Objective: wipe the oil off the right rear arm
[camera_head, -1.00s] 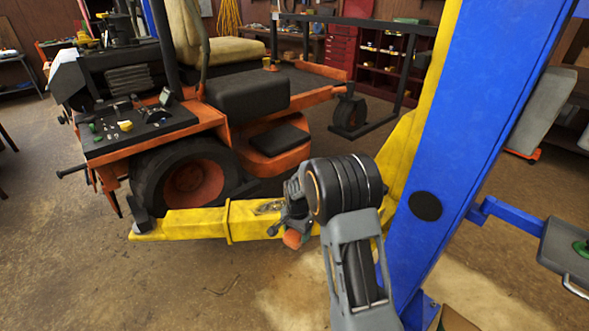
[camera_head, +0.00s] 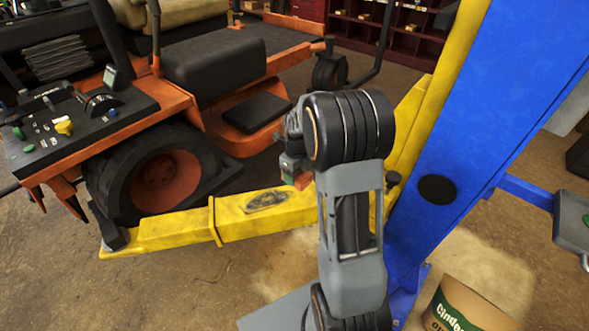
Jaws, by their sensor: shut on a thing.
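The yellow lift arm (camera_head: 170,231) runs from the blue post toward the mower's rear wheel. A dark oil patch (camera_head: 267,200) shows on its top face, left of my arm. My gripper (camera_head: 299,174) is above and slightly right of the patch in the picture, apart from it. It is shut on a small orange-red thing (camera_head: 302,181), perhaps a cloth; my wrist hides much of it. The fingers are hard to make out.
The orange mower (camera_head: 240,75) stands behind the arm, its wheel (camera_head: 160,180) by the arm's end. The blue post (camera_head: 480,130) rises at right. A cardboard box (camera_head: 460,308) and a grey tray (camera_head: 575,225) are at lower right. Floor at lower left is clear.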

